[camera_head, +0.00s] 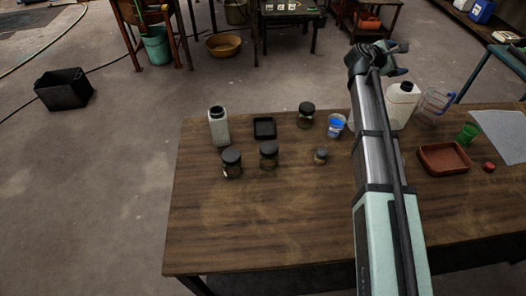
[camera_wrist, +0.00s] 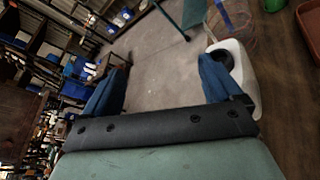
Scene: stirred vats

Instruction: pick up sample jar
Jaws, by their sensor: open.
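Several jars with black lids stand upright on the wooden table in the head view; I cannot tell which one is the sample jar. One jar (camera_head: 231,163) at front left has a small white mark, and another jar (camera_head: 269,156) stands right of it. A third jar (camera_head: 306,115) is farther back, and a small jar (camera_head: 320,156) stands nearer my arm. My gripper (camera_head: 396,54) is raised around the table's back edge, away from these jars. In the wrist view my gripper (camera_wrist: 162,68) has its blue fingers wide apart with nothing between them.
A white jug (camera_head: 402,101) is close to my arm, also in the wrist view (camera_wrist: 246,84). A red-brown tray (camera_head: 443,158) is at right. The table's front left is clear.

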